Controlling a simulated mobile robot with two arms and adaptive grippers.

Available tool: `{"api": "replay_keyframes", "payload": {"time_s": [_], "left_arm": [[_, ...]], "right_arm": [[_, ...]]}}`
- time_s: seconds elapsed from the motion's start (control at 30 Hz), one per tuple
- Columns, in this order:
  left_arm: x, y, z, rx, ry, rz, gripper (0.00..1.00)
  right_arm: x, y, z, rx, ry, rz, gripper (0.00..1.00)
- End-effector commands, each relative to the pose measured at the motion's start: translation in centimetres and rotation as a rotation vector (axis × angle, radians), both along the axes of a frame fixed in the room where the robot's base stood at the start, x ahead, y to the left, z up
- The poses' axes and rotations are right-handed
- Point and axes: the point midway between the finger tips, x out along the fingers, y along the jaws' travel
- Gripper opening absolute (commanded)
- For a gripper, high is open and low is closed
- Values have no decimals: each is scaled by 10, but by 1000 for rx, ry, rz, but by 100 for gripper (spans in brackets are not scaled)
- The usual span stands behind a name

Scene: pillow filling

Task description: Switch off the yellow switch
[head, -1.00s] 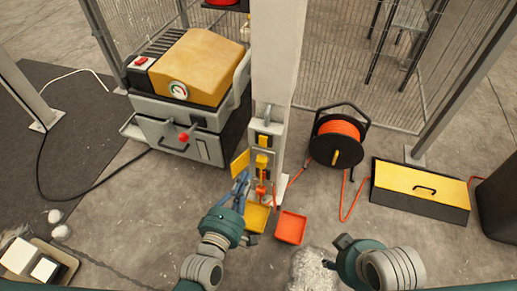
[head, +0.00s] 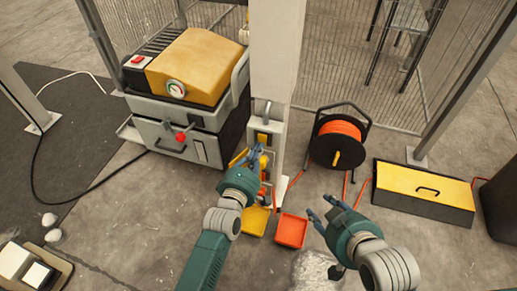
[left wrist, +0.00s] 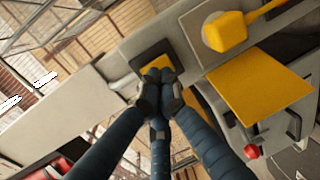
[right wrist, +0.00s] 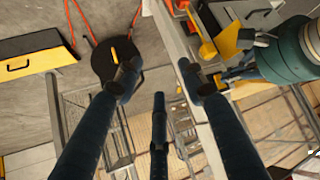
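A white post carries a panel with yellow parts. At its top is a yellow switch in a dark frame (left wrist: 170,62); it shows partly in the head view (head: 263,138). Beside it in the left wrist view is a yellow lever (left wrist: 225,32). My left gripper (head: 256,152) is in front of the panel. In the left wrist view its fingers (left wrist: 155,78) are together, empty, their tips over the framed yellow switch; I cannot tell whether they touch it. My right gripper (head: 322,212) is open and empty, right of the post and in front of the cable reel.
An open yellow cover (left wrist: 260,88) sticks out beside the panel. A yellow tray (head: 254,221) and an orange tray (head: 291,231) lie below. The cable reel (head: 338,140) and a yellow-lidded box (head: 424,190) stand right. A yellow-topped machine (head: 192,68) stands left.

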Motion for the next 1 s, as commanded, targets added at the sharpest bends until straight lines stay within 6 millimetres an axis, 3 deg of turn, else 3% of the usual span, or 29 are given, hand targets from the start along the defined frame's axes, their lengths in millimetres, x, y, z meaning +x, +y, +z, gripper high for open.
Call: {"api": "replay_keyframes", "payload": {"time_s": [0.2, 0.7, 0.87, 1.0], "left_arm": [[9, -3, -2, 1, 1, 0, 0], [11, -4, -2, 0, -3, 0, 0], [12, -4, -4, -6, -23, -1, 0], [13, -5, -5, -14, -48, -2, 0]], "right_arm": [[16, 6, 13, 19, -83, 6, 40], [21, 8, 18, 25, -114, 8, 40], [45, 18, 44, 60, -260, 19, 40], [65, 28, 80, 100, -431, 31, 40]]}}
